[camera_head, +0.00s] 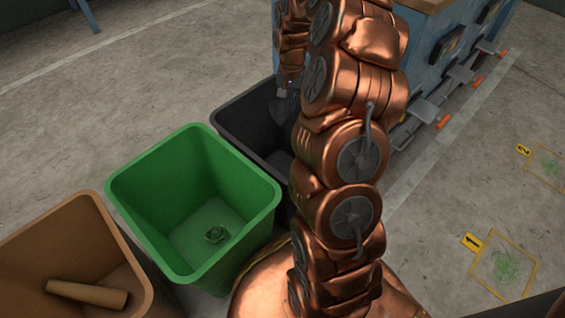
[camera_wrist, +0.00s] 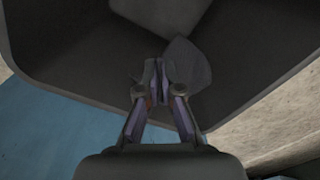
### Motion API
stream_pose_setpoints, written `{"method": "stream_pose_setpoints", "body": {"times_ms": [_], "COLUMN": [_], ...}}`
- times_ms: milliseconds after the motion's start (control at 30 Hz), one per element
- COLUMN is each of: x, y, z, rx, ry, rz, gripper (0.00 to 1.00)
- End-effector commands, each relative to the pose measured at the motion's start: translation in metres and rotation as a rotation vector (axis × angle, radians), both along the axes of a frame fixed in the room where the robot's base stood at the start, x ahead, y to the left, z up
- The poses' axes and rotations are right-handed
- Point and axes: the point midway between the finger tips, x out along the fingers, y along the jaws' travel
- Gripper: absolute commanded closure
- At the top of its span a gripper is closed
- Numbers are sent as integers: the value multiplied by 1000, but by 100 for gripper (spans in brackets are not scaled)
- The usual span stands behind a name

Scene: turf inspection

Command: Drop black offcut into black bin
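The black bin (camera_head: 231,119) stands right of the green bin, partly hidden behind my copper arm in the head view. In the wrist view its dark wall (camera_wrist: 75,60) and open inside spread below my gripper (camera_wrist: 159,82). The fingers are closed together on the black offcut (camera_wrist: 187,65), a dark, irregular flat piece that shows mostly to the right of the fingertips. The offcut is over the bin's opening.
The green bin (camera_head: 125,187) holds a small green clump (camera_head: 216,234). The brown bin (camera_head: 30,240) holds a tan cylinder (camera_head: 88,293). A blue cabinet (camera_head: 431,45) stands behind the black bin. Marked turf squares (camera_head: 504,268) lie on the floor at right.

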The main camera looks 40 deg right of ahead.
Motion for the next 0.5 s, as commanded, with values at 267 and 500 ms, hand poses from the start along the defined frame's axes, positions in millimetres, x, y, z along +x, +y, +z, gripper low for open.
{"method": "stream_pose_setpoints", "body": {"times_ms": [267,500], "x": [0,0], "y": [0,0], "z": [-30,-50], "rx": [1,-1], "ry": [1,-1], "rz": [0,1], "gripper": [100,100]}}
